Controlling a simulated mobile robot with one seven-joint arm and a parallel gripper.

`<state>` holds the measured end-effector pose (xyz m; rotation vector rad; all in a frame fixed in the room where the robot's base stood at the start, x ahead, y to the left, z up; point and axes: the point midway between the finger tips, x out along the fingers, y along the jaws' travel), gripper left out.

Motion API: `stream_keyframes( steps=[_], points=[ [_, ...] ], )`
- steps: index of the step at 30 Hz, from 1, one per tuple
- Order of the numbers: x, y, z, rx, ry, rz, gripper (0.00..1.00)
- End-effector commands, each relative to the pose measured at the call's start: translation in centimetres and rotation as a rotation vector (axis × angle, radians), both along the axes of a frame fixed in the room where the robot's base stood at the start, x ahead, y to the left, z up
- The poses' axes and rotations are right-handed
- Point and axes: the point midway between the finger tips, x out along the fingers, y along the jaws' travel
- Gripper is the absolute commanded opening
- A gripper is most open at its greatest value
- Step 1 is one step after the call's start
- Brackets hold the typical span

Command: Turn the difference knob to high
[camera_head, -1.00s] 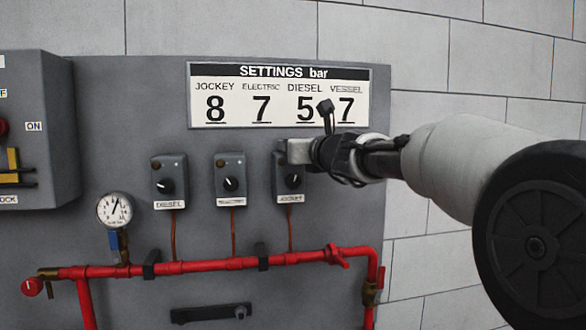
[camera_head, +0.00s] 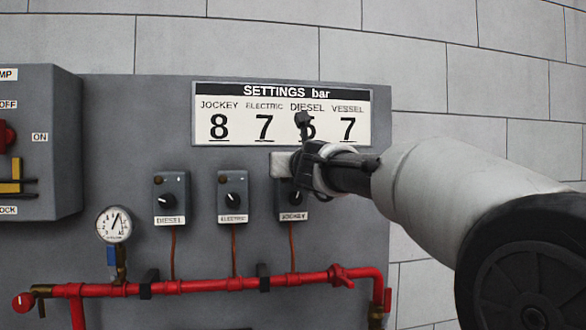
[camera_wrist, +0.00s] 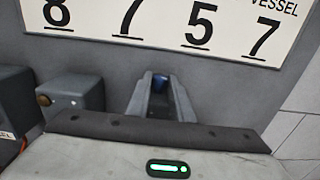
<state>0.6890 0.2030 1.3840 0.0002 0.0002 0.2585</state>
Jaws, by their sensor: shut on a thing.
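The grey jockey switch box (camera_head: 292,206) is on the panel below the settings sign, with a black front knob (camera_head: 296,199). No difference label or scale is readable. The diesel box (camera_head: 171,198) and electric box (camera_head: 232,197) stand to the left with similar black knobs.
A round gauge (camera_head: 114,224) and a red pipe (camera_head: 200,287) lie below and left. A larger grey control box (camera_head: 50,142) juts out at the far left. The block wall at right is clear.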

Motion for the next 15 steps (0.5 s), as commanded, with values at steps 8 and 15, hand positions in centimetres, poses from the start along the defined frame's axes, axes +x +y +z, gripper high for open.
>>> stream_keyframes(
  steps=[8,15],
  points=[
    [-0.1,0.41,-0.2,0.001,-0.002,-0.082,0.0],
    [-0.08,0.99,-0.1,0.0,-0.001,-0.26,0.0]
  ],
)
